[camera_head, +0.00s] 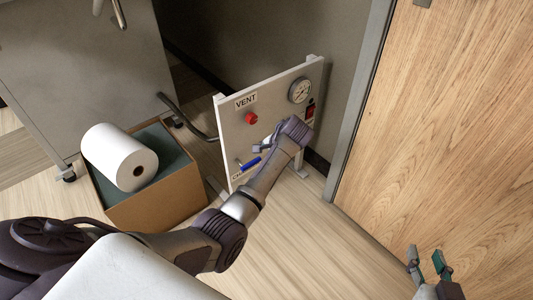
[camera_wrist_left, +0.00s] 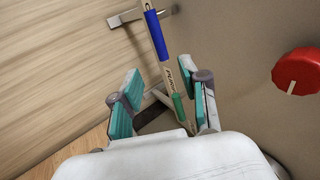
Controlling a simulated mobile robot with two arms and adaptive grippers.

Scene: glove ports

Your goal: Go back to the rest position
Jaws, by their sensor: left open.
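My left arm reaches across to a grey-white upright panel (camera_head: 240,117). My left gripper (camera_head: 262,148) is close to the panel's face, partly hidden by its own wrist. In the left wrist view my left gripper (camera_wrist_left: 165,85) is open, its teal-padded fingers apart with nothing clasped. A blue lever handle (camera_head: 250,163) is on the panel's lower part; it also shows in the left wrist view (camera_wrist_left: 157,36) beyond the fingers. A green handle (camera_wrist_left: 180,108) shows between the fingers near a label strip. My right gripper (camera_head: 426,262) is open and empty at the lower right.
The panel carries a red knob (camera_head: 251,118), a gauge (camera_head: 300,90) and a red switch (camera_head: 310,111). A cardboard box (camera_head: 160,205) with a white paper roll (camera_head: 115,155) stands left. A wooden door (camera_head: 450,130) is right. The floor (camera_head: 300,245) in front is clear.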

